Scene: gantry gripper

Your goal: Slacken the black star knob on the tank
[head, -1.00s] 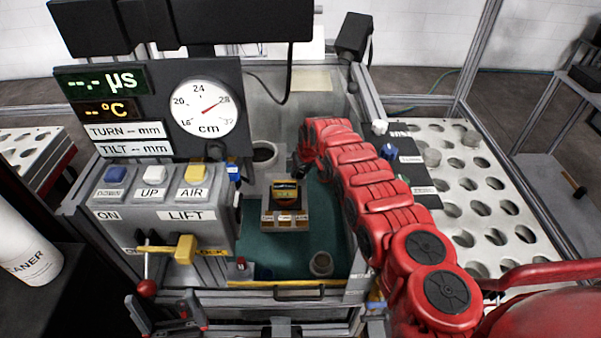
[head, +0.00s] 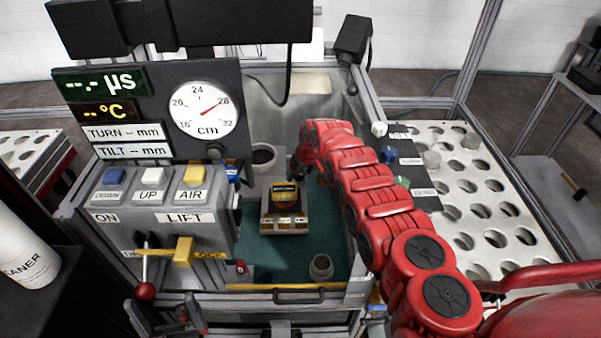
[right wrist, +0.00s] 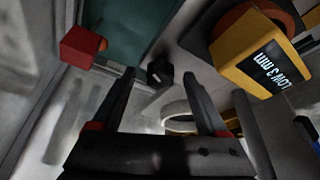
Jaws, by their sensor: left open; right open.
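A small black knob (right wrist: 159,72) shows in the right wrist view, beyond and between my fingertips. A clear gap to the fingers is not visible, and its star shape is too dark to make out. My right gripper (right wrist: 160,78) is open, with one finger on each side of the knob in the picture. In the head view my right gripper (head: 298,164) is a small dark shape at the end of the red arm, over the back of the tank (head: 340,262). My left gripper (head: 166,320) is open and empty at the lower left, in front of the tank.
A yellow-topped block (head: 285,195) stands on the teal tank floor and looms at upper right in the wrist view (right wrist: 255,50). A grey cup (head: 320,267) stands near the front wall. A red-ball lever (head: 145,290) and yellow lock handle (head: 183,252) are near my left gripper.

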